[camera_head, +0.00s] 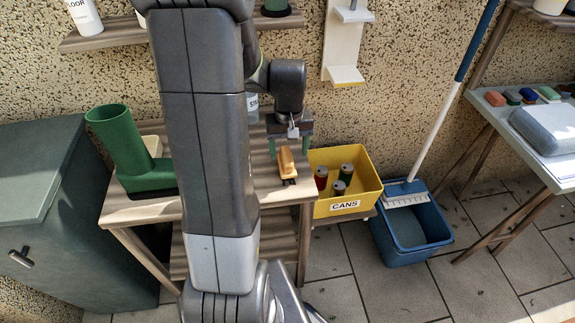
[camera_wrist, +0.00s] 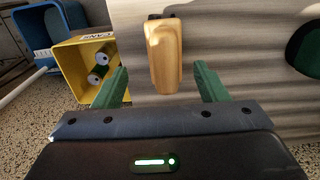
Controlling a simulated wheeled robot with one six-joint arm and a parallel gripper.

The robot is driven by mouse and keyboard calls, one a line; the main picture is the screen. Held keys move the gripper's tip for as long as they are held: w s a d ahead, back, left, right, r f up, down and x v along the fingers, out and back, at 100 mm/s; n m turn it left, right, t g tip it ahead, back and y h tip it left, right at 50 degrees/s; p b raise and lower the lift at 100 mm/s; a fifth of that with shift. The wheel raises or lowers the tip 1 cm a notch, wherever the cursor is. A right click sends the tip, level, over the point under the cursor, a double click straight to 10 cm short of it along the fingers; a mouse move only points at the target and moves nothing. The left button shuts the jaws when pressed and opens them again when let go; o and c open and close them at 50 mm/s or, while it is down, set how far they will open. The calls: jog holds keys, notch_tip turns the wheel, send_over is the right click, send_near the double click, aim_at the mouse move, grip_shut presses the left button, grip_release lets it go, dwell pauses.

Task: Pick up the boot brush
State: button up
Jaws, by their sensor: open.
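The boot brush (camera_head: 287,163) lies on the wooden table, near its right edge, with its wooden back up and dark bristles just showing. In the wrist view the brush (camera_wrist: 163,55) points lengthwise toward my gripper, between the lines of the two fingers and ahead of them. My gripper (camera_head: 290,148) is open and empty, with green fingers, above the far end of the brush. In the wrist view the green fingertips of my gripper (camera_wrist: 160,80) stand wide apart on either side of the brush, not touching it.
A green boot-shaped holder (camera_head: 125,140) stands on the table's left (camera_head: 150,208). A yellow CANS bin (camera_head: 365,187) with several cans and a blue bucket (camera_head: 412,230) with a mop are to the right. A grey-green cabinet (camera_head: 60,230) stands left. A wall shelf (camera_head: 110,33) is above.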

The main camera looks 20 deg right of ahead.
aim_at(286, 154)
jog(key=shift+a+f, duration=0.15)
jog(key=shift+f, duration=1.4)
jog(key=shift+a+f, duration=0.15)
jog(key=shift+f, duration=1.35)
jog(key=c, duration=1.2)
notch_tip(286, 154, up, 10)
jog(key=shift+r, duration=0.1)
jog(key=o, duration=0.3)
jog(key=shift+w+a, duration=0.1)
jog(key=shift+c, duration=0.4)
